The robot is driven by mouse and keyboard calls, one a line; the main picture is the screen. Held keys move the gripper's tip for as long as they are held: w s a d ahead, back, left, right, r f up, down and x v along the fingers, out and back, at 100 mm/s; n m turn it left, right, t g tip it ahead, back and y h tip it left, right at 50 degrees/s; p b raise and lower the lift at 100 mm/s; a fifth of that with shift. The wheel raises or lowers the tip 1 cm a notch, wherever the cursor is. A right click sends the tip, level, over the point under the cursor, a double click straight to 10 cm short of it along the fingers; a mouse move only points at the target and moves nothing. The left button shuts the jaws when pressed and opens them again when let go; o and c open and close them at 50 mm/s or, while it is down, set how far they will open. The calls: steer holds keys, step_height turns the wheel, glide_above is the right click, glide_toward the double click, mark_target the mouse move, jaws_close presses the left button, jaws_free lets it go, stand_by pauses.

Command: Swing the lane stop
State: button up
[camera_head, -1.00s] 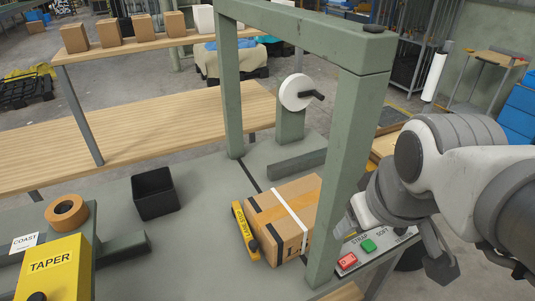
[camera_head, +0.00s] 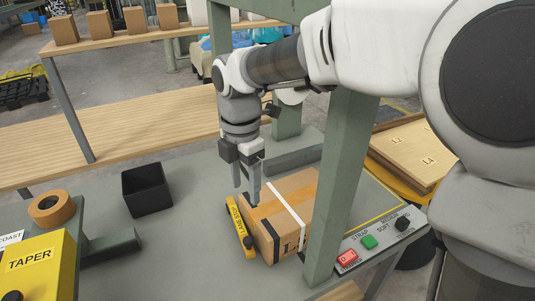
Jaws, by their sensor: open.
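The lane stop (camera_head: 240,228) is a yellow bar with black lettering. It lies along the left side of a cardboard box (camera_head: 285,213), close against it. The box has a white strap and a tan tape strip. My gripper (camera_head: 247,192) points down above the upper left edge of the box, near the far end of the lane stop. Its two fingers are apart and nothing shows between them. I cannot tell whether a fingertip touches the box or the stop.
A green frame post (camera_head: 338,190) stands right of the box, beside a button panel (camera_head: 371,242). A black bin (camera_head: 147,190), a tape roll (camera_head: 52,208) and a yellow taper (camera_head: 40,265) are to the left. Grey table between bin and stop is clear.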

mark_target(248, 240)
steer(key=shift+n, duration=0.3)
step_height(248, 240, down, 18)
steer(key=b, duration=0.4)
steer(key=shift+w+a+r, duration=0.15)
steer(key=shift+r, duration=0.05)
jaws_close()
stand_by(1.0)
